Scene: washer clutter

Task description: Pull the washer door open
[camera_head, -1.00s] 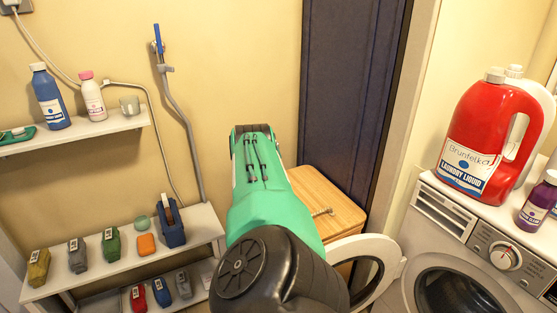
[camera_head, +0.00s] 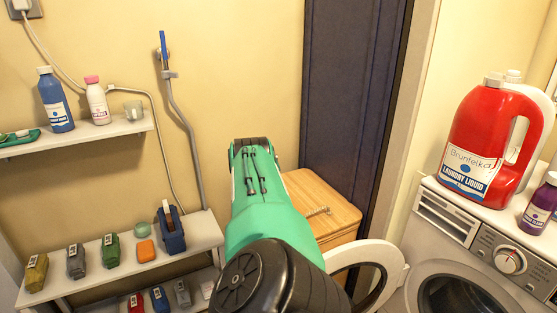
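The washer (camera_head: 442,232) stands at the right, its lower part cut off by the frame. Its round white door (camera_head: 393,256) is swung out to the left of the drum opening (camera_head: 455,295), well away from the washer front. A green and black arm of mine rises from the bottom middle and covers the left part of the door ring. At the arm's far end a dark gripper part (camera_head: 250,146) shows in front of the wall; its fingers are hidden. I cannot tell whether that arm touches the door. No other gripper shows.
A red laundry liquid jug (camera_head: 480,135), a white jug behind it and a purple bottle (camera_head: 538,205) stand on the washer. A wooden cabinet (camera_head: 325,205) is behind the arm. Shelves (camera_head: 80,140) with bottles and small items line the left wall.

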